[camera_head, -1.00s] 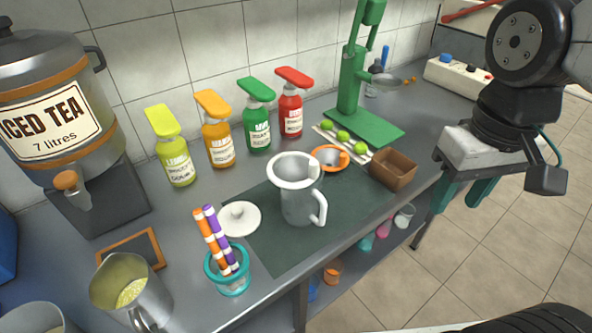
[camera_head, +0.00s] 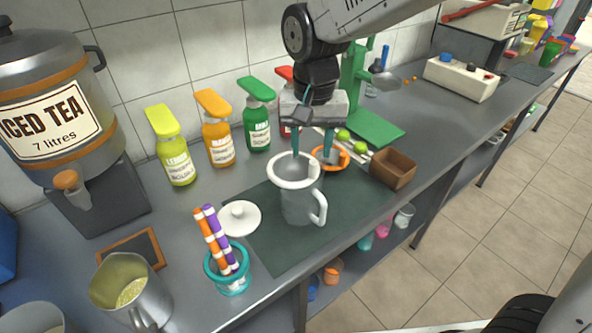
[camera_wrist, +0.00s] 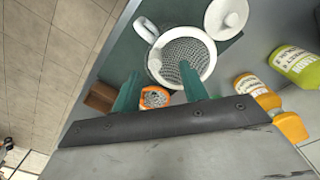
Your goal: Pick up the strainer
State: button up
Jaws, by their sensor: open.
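The strainer (camera_head: 344,160) has an orange rim and a small orange tab, and lies on the counter behind and to the right of the grey pitcher (camera_head: 300,205). In the wrist view the strainer (camera_wrist: 155,98) shows between my fingers, with a speckled grey inside. I cannot tell the exact height of the fingertips above the strainer.
The pitcher stands close on the dark mat (camera_head: 270,240). A brown box (camera_head: 393,170) is right of the strainer. Green limes (camera_head: 343,135) and a green press (camera_head: 375,128) stand behind. Several syrup bottles (camera_head: 220,143) line the wall. A white lid (camera_head: 238,218) lies left.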

aim_at(314, 164)
jog(key=f, duration=0.5)
jog(key=shift+d+f, duration=0.15)
jog(key=shift+d, duration=0.15)
grip_shut()
